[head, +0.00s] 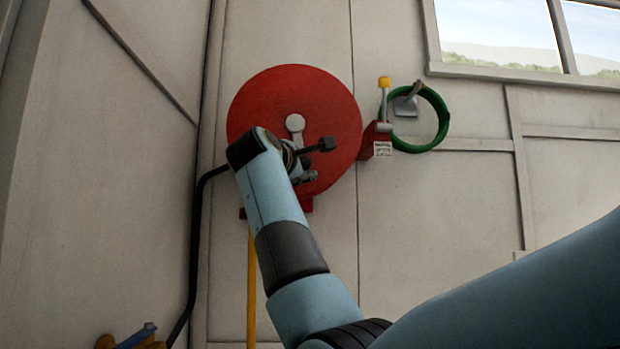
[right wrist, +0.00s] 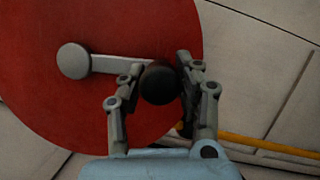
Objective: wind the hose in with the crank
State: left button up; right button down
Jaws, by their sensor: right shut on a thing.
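The red hose reel (head: 252,105) is a round disc on the wall; it fills the left of the right wrist view (right wrist: 50,110). A grey crank hub (head: 295,122) sits at its middle. In the right wrist view, the crank arm (right wrist: 115,64) runs from the hub to a dark round knob (right wrist: 158,83). My right gripper (right wrist: 152,98) is shut on this knob, with a finger on each side. In the head view my gripper (head: 312,160) hides part of the crank. The yellow hose (head: 251,290) hangs straight down below the reel. My left gripper is out of view.
A red box (head: 376,143) with a yellow-tipped lever (head: 384,95) is right of the reel. A green ring (head: 445,122) hangs beside it on a grey bracket. A black pipe (head: 193,260) runs down the wall at left.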

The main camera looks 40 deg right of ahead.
jog(key=shift+w+a+f+m+g+y+b, duration=0.2)
jog(key=shift+w+a+m+b, duration=0.2)
jog(key=shift+a+m, duration=0.15)
jog(key=shift+w+a+f+m+g+y+b, duration=0.1)
jog(key=shift+w+a+m+y+b, duration=0.1)
jog(key=shift+w+a+m+b, duration=0.25)
jog(key=shift+s+a+r, duration=0.1)
jog(key=shift+a, duration=0.05)
jog(key=c, duration=1.3)
grip_release()
jog(key=o, duration=0.4)
jog(key=shift+a+r, duration=0.1)
jog(key=shift+a, duration=0.1)
jog(key=shift+c, duration=0.2)
jog(key=shift+d, duration=0.15)
jog(key=v, duration=0.7)
jog(key=shift+a, duration=0.25)
